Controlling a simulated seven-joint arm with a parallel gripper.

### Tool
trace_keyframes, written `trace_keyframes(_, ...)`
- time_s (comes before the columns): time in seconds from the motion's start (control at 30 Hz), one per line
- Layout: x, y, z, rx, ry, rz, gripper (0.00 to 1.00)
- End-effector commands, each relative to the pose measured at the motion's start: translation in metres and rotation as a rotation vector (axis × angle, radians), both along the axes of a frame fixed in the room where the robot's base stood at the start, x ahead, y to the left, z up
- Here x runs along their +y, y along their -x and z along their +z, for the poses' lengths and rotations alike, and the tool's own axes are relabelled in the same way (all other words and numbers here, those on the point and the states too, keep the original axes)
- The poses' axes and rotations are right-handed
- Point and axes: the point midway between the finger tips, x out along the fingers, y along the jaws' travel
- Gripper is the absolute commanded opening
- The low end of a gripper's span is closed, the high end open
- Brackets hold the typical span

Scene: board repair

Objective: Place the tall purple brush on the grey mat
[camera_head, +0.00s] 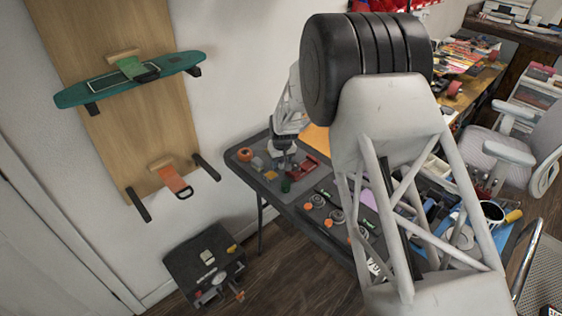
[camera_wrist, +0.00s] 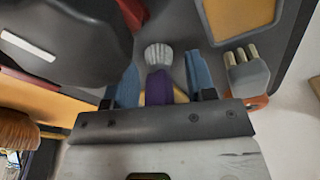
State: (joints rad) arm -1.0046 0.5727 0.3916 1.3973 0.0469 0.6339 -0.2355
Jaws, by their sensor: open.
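The purple brush (camera_wrist: 159,88) shows in the wrist view with pale grey bristles pointing away from me. It lies between the two blue fingers of my gripper (camera_wrist: 162,82), which are apart; its lower end is hidden behind the gripper body. In the head view my gripper (camera_head: 283,163) is low over the far left end of the dark table. I cannot pick out the brush there. I cannot tell the grey mat apart from the dark grey surface in either view.
A grey brush-like piece with pale tips (camera_wrist: 247,72) is right of the fingers. In the head view a red part (camera_head: 303,167), an orange round piece (camera_head: 244,154) and a green cylinder (camera_head: 286,186) surround my gripper. A dark box (camera_head: 205,262) stands on the floor.

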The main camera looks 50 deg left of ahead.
Motion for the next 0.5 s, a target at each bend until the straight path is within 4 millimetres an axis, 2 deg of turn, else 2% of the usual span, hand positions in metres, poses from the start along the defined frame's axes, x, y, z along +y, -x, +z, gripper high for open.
trace_keyframes(0.27, -0.001, 0.0, 0.011, 0.0, -0.001, 0.0, 0.51)
trace_keyframes(0.5, -0.005, 0.002, 0.039, -0.001, -0.002, 0.0, 0.51)
